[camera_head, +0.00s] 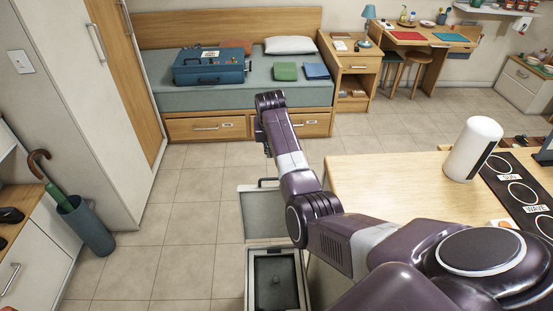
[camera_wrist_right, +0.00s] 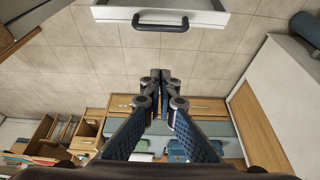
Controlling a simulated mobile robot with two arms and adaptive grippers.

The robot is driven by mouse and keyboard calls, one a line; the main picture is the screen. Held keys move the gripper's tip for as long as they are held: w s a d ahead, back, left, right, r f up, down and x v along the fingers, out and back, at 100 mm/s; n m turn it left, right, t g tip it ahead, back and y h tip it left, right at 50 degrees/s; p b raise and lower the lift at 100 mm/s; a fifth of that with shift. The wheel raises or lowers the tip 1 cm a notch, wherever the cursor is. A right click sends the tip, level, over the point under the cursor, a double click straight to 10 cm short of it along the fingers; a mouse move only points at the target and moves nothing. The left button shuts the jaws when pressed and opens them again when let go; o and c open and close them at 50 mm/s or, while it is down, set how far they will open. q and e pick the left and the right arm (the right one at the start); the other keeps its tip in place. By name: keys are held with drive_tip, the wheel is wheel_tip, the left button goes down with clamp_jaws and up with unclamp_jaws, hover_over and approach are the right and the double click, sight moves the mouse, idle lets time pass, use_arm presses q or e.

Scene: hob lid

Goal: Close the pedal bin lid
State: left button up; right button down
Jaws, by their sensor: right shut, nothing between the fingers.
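The pedal bin (camera_head: 302,262) stands on the floor at the bottom centre of the head view, its dark inside showing. Its lid (camera_head: 258,218), a grey panel in a pale frame with a dark handle (camera_head: 266,182) on its far edge, stands open behind it. My arm covers the lid's right side. In the right wrist view the pale lid (camera_wrist_right: 205,22) and its black handle (camera_wrist_right: 160,20) show at the top. My right gripper (camera_wrist_right: 160,75) is shut and empty, apart from the handle. In the head view its fingers are mostly hidden by the arm. My left gripper is not in view.
A wooden counter (camera_head: 385,170) with a white cylinder (camera_head: 474,150) and hob stands right of the bin. A tall cabinet (camera_head: 75,75) and an umbrella stand (camera_head: 86,226) are on the left. A bed (camera_head: 165,97) is behind. The tiled floor left of the bin is clear.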

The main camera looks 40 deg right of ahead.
drive_tip(key=b+x, duration=0.2)
drive_tip(key=x, duration=0.8)
drive_tip(key=s+a+p, duration=0.1)
drive_tip(key=p, duration=0.1)
drive_tip(key=s+a+p, duration=0.1)
drive_tip(key=s+p, duration=0.1)
drive_tip(key=shift+s+a+f, duration=0.1)
drive_tip(key=shift+s, duration=0.15)
